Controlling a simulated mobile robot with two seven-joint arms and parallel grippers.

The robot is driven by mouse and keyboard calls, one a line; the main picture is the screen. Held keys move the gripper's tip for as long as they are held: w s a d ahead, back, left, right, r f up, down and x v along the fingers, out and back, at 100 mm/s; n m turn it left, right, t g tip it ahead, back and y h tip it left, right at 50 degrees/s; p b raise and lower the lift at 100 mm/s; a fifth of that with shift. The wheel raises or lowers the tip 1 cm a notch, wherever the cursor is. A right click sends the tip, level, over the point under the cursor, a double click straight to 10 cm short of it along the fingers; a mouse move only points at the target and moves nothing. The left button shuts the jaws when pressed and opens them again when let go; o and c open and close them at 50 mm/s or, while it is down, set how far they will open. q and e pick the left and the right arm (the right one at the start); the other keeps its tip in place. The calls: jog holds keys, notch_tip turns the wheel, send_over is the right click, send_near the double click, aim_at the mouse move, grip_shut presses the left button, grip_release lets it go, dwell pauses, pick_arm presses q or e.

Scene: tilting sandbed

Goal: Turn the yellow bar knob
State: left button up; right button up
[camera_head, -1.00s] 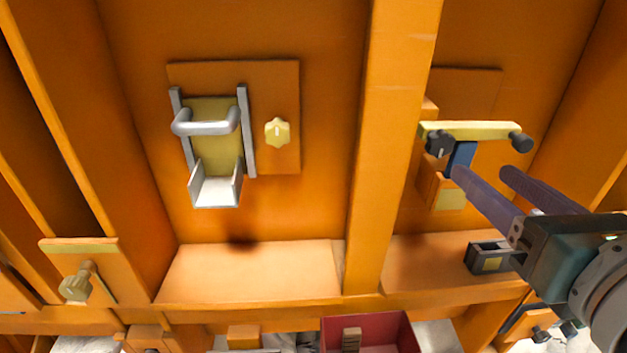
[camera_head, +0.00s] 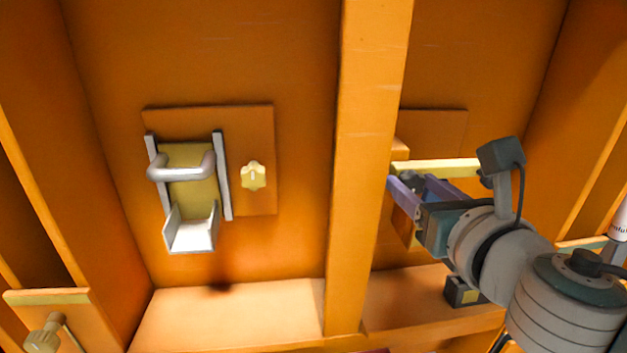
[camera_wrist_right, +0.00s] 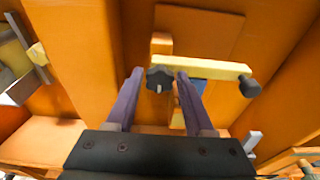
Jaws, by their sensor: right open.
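The yellow bar (camera_head: 445,167) is mounted on the orange back panel at the right, with a dark lobed knob at each end. In the right wrist view the bar (camera_wrist_right: 205,68) runs across above my fingers. Its left dark knob (camera_wrist_right: 158,79) appears between the fingertips, and its right dark knob (camera_wrist_right: 250,87) is outside them. My right gripper (camera_wrist_right: 160,74) is open, with purple fingers either side of the left knob; I cannot tell whether they touch it. In the head view my right gripper (camera_head: 408,184) is at the bar's left end. My left gripper is not in view.
An orange vertical post (camera_head: 367,150) stands just left of my right gripper. Left of it are a panel with a grey handle (camera_head: 182,172) and a yellow star-shaped knob (camera_head: 253,176). An orange ledge (camera_head: 235,312) runs below.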

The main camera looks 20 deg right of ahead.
grip_shut()
